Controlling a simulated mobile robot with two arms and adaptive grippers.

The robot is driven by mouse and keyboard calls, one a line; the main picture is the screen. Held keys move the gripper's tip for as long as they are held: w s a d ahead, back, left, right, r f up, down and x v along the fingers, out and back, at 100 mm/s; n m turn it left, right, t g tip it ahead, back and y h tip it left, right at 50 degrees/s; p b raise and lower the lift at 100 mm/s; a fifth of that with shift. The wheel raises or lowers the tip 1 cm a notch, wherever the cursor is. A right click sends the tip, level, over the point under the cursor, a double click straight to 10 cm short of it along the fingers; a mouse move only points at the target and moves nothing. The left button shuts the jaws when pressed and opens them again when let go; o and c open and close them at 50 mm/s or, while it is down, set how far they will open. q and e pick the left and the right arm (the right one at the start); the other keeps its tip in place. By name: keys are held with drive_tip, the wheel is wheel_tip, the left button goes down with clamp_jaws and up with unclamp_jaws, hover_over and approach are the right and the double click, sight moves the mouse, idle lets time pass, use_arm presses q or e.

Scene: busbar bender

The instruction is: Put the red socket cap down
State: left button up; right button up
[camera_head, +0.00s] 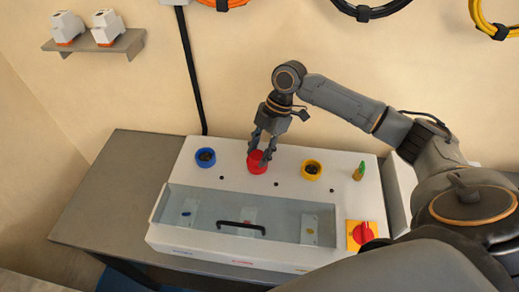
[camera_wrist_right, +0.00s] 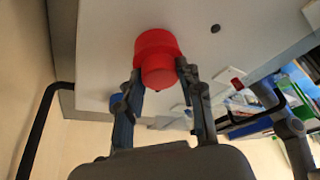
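The red socket cap (camera_head: 257,161) is a plain red round piece at the red position of the white panel, between the blue and yellow sockets. My right gripper (camera_head: 262,150) comes down on it from above. In the right wrist view the red cap (camera_wrist_right: 157,58) sits between the two fingertips (camera_wrist_right: 158,72), which press against its sides. I cannot tell whether the cap touches the panel or is slightly above it. The red socket itself is hidden. My left gripper is not in view.
The blue socket (camera_head: 205,157) and yellow socket (camera_head: 312,170) have dark centres. A green-yellow piece (camera_head: 358,172) and a red rotary switch (camera_head: 362,235) are at the right. A clear-covered recess with a black handle (camera_head: 241,227) lies in front. The grey table (camera_head: 110,200) is bare at left.

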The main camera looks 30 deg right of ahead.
drive_tip(key=o, duration=0.5)
drive_tip(key=shift+c, duration=0.2)
drive_tip(key=b+v, duration=0.3)
drive_tip(key=v, duration=0.9)
drive_tip(key=shift+r, duration=0.25)
drive_tip(key=shift+f, duration=0.15)
